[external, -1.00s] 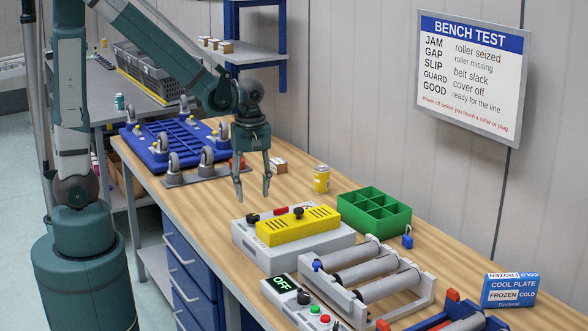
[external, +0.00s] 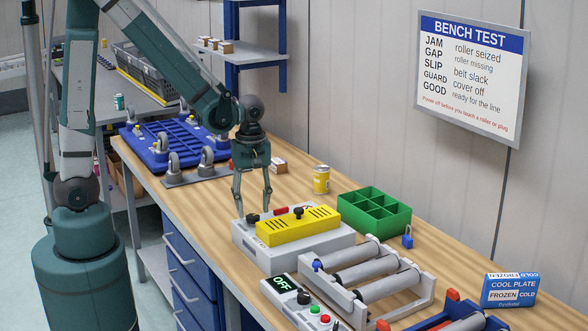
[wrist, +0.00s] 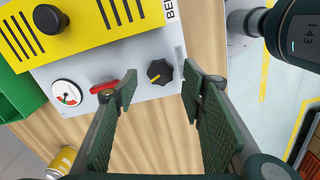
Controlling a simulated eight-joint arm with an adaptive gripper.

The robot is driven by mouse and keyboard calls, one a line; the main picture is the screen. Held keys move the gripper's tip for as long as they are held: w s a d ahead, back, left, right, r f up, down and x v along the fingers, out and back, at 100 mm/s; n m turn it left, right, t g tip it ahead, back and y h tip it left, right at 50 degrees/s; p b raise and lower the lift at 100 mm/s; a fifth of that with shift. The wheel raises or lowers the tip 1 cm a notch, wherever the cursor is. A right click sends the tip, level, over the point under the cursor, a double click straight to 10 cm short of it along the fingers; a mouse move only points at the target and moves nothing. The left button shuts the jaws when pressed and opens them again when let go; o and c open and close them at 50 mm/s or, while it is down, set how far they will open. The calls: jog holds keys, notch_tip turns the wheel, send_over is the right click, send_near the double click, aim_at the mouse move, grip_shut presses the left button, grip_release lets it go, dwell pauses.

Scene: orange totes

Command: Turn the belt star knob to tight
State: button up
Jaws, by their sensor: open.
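The belt star knob (wrist: 159,72) is black with a yellow pointer mark. It sits on the light grey panel of the unit beside a partly visible "BEL" label. In the external view the knob (external: 252,218) is at the near left corner of the unit. My gripper (external: 254,212) points down over that corner with its fingers apart. In the wrist view my gripper (wrist: 155,94) is open and empty, and the knob appears between and just beyond the fingertips. I cannot tell whether a finger touches it. The yellow pointer slants toward the lower left in the wrist view.
A red handle (wrist: 104,86) and a round gauge (wrist: 66,94) are beside the knob. A yellow slotted cover (external: 297,226) with a black knob lies on the unit. A yellow can (external: 321,180) and green divided bin (external: 374,212) stand behind.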

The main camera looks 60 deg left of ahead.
aim_at(253, 220)
jog(key=shift+f, duration=1.3)
jog(key=shift+c, duration=0.3)
jog(key=c, duration=0.8)
